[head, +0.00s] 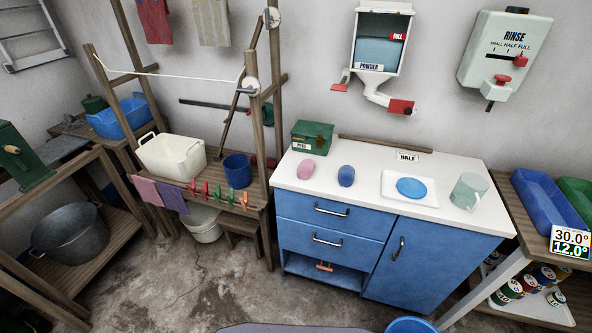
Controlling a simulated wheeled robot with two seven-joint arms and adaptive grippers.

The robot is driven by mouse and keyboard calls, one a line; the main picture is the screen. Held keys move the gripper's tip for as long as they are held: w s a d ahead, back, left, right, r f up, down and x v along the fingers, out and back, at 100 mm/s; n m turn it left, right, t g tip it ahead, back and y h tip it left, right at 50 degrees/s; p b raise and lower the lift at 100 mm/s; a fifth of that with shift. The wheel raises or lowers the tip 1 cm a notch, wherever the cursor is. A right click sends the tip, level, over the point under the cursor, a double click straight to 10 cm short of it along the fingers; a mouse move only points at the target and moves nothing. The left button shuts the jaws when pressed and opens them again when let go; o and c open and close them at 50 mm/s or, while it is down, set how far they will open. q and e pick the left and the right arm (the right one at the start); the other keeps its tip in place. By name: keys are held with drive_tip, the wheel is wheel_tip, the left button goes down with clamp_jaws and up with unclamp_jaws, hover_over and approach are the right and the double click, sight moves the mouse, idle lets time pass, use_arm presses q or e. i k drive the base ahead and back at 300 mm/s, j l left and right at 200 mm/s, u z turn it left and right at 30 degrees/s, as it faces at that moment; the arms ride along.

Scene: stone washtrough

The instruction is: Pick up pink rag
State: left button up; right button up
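A pink rag (146,190) hangs over the front edge of the wooden rack's shelf (232,202), at the shelf's left end. A purple rag (172,198) hangs right beside it. Neither of my grippers shows in the head view.
A cream basin (172,157) stands behind the rags, with a blue bucket (237,170) to its right. Several coloured pegs (218,194) line the shelf edge. A white bucket (203,224) stands below. A blue cabinet (335,238) stands to the right. The floor (190,285) in front is clear.

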sight(306, 168)
drive_tip(key=k+l+z, duration=0.1)
drive_tip(key=z, duration=0.65)
drive_tip(key=k+l+z, duration=0.1)
drive_tip(key=z, duration=0.3)
drive_tip(key=l+z, duration=0.35)
drive_tip(key=j+u, duration=0.1)
drive_tip(key=u, duration=1.5)
